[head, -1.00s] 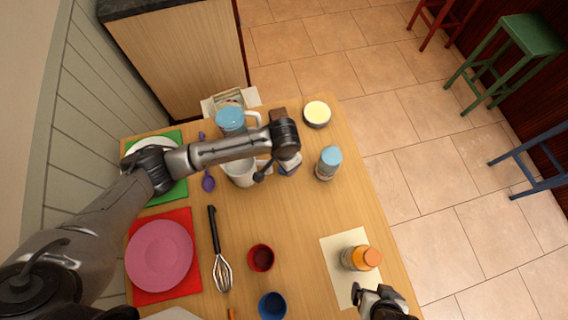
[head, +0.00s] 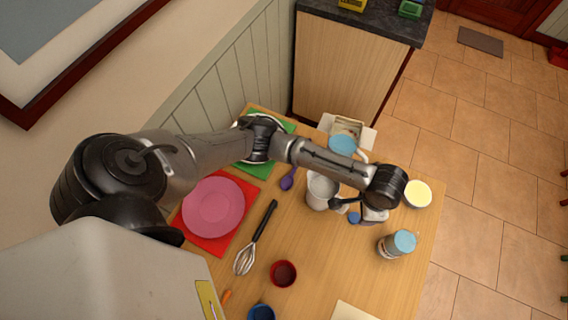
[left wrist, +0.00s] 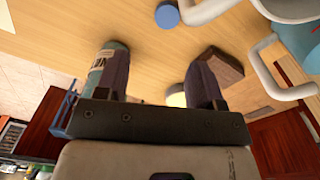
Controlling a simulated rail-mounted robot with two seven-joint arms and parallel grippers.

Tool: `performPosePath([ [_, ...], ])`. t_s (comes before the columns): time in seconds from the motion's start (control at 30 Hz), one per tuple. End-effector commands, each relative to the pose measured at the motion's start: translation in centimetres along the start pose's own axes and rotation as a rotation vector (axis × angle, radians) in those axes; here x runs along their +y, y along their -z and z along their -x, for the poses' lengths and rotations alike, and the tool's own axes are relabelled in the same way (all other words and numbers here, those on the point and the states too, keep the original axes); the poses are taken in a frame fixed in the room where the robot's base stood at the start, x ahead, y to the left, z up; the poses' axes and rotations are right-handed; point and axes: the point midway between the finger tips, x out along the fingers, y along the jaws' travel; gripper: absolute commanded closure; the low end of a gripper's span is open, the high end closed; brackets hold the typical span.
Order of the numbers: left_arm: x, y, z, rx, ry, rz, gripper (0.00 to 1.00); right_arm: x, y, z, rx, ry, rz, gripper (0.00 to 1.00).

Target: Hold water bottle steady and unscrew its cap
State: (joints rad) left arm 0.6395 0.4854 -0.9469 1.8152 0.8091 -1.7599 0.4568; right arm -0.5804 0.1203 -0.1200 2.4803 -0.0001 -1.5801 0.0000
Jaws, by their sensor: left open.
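A bottle with a light blue top (head: 404,241) stands on the table's right side. In the left wrist view its labelled body (left wrist: 98,72) shows upper left, partly behind a finger. My left gripper (left wrist: 160,82) is open with nothing between its fingers, above the table and apart from the bottle. In the head view my wrist largely hides this gripper. A small blue round piece (head: 353,217) lies near it on the table and also shows in the left wrist view (left wrist: 167,15). My right gripper is out of view.
A pale yellow round dish (head: 418,193) is at the right edge. A whisk (head: 255,240), pink plate (head: 213,206) and red cup (head: 283,273) occupy the left and front.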

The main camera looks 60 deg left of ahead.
Motion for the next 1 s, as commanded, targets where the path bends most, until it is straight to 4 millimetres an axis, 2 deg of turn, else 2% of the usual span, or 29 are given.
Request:
performPosePath([
  [0.17,3.8,-1.8,-1.6,0.075,-0.074,-0.032,0.38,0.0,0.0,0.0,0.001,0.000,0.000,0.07],
  [0.3,6.6,-4.0,-2.4,0.167,-0.131,-0.026,0.38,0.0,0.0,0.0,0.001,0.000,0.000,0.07],
  [0.43,7.9,-7.0,-2.8,0.255,-0.155,0.026,0.38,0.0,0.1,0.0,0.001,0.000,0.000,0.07],
  [0.57,7.8,-10.8,-3.1,0.313,-0.135,0.110,0.38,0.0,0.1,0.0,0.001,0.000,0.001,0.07],
  [0.8,5.7,-18.7,-3.3,0.325,-0.015,0.261,0.38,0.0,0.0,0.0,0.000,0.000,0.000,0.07],
  [1.0,4.3,-23.3,-3.0,0.296,0.076,0.326,0.38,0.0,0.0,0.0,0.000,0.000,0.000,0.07],
])
